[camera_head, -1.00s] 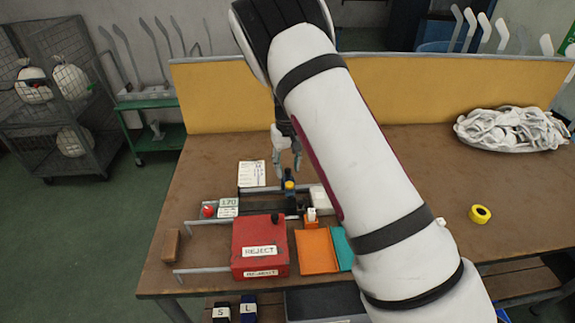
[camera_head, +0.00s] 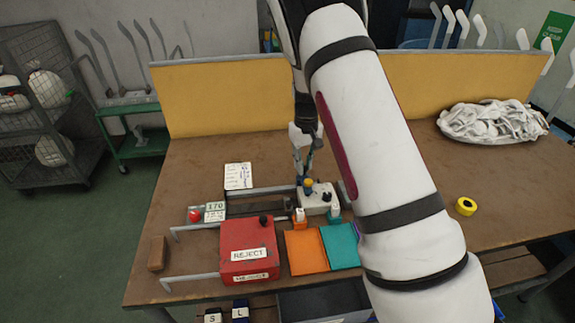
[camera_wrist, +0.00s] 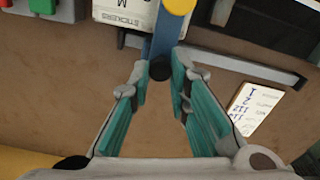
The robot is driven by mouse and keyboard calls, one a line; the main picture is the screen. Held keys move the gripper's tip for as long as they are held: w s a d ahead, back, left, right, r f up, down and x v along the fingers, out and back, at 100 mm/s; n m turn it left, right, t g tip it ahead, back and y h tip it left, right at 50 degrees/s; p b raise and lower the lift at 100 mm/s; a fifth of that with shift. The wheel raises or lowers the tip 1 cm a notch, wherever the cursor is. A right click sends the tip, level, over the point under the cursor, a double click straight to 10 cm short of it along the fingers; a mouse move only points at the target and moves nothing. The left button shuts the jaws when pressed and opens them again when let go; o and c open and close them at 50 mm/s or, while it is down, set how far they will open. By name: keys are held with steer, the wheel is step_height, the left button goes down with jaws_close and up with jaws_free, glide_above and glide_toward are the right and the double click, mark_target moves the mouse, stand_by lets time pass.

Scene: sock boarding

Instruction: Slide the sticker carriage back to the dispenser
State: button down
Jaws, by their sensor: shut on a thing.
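In the wrist view the blue post (camera_wrist: 166,38) rises between my teal finger pads. My gripper (camera_head: 303,172) is shut on this post; it also shows in the wrist view (camera_wrist: 163,72). The dispenser (camera_head: 322,205) is a pale box right beside the carriage. Its label reading STICKERS M (camera_wrist: 125,14) shows in the wrist view. I cannot tell whether carriage and dispenser touch.
A red REJECT box (camera_head: 248,240) stands in front of the rail, with orange (camera_head: 306,252) and teal (camera_head: 340,246) mats to its right. A written card (camera_head: 238,176) lies behind the rail. A yellow tape roll (camera_head: 466,206) and white pile (camera_head: 490,122) lie right.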

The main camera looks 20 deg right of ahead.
steer(key=shift+d, duration=0.3)
steer(key=c, duration=1.5)
jaws_free()
steer(key=shift+d, duration=0.1)
steer(key=shift+r, duration=0.25)
step_height(320, 180, up, 12)
steer(key=shift+f, duration=0.2)
steer(key=shift+s, duration=0.1)
